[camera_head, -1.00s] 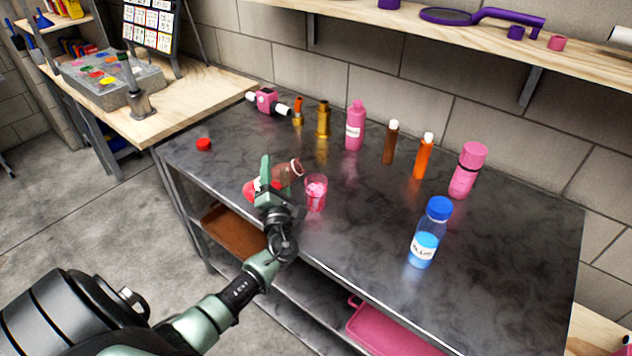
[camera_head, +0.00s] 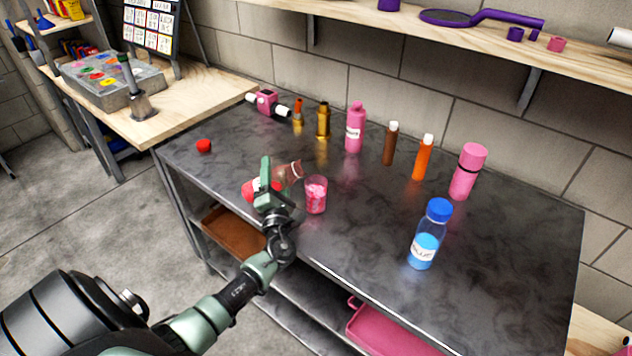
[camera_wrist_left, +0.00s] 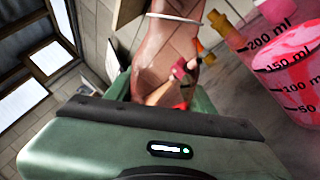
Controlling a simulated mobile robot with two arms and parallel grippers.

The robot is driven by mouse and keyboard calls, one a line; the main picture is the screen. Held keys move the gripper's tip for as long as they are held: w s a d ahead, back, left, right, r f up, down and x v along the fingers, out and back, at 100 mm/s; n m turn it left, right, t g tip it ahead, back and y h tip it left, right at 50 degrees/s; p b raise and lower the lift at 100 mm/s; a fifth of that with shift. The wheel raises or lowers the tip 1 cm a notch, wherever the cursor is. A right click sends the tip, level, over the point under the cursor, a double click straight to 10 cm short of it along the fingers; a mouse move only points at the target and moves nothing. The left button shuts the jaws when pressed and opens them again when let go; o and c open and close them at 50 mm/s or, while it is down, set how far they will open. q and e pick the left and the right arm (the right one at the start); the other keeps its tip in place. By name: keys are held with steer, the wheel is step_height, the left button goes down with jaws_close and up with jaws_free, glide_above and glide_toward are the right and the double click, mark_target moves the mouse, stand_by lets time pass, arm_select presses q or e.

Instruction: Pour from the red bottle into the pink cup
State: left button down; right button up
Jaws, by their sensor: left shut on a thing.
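My left gripper (camera_head: 266,188) is shut on the red bottle (camera_head: 288,173). The bottle is tilted well over, with its clear open neck up and to the right, toward the pink cup, and its red base to the left. The bottle also shows in the left wrist view (camera_wrist_left: 165,55). The pink cup (camera_head: 316,195) stands upright on the dark table, just right of the bottle. In the left wrist view the cup (camera_wrist_left: 290,85) has ml marks and pink-red content. I cannot make out a stream between bottle and cup. My right gripper is not in view.
The dark table (camera_head: 330,240) also holds a red cap (camera_head: 204,146), a blue bottle (camera_head: 424,235), a pink bottle (camera_head: 355,128), a pink flask (camera_head: 467,172), an orange bottle (camera_head: 423,157) and a brown bottle (camera_head: 390,144). The table's front middle is clear.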

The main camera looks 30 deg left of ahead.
arm_select(q)
steer(key=shift+r, duration=0.1)
stand_by(0.3)
steer(key=shift+a+r+m+t+h, duration=0.2)
steer(key=shift+m+t+h, duration=0.1)
steer(key=shift+m, duration=0.5)
stand_by(0.5)
steer(key=shift+s+r+m+t+p, duration=0.1)
steer(key=shift+r+m+t+p, duration=0.2)
steer(key=shift+r+m+p, duration=0.6)
stand_by(1.6)
steer(key=shift+w+d+r+m+t+h+p, duration=0.25)
steer(key=shift+r+m+p, duration=0.25)
steer(key=shift+m+p, duration=0.45)
steer(key=shift+d+r+m+t+h+p, duration=0.15)
steer(key=shift+r+m+h+p, duration=0.3)
steer(key=shift+m+p, duration=0.45)
stand_by(1.9)
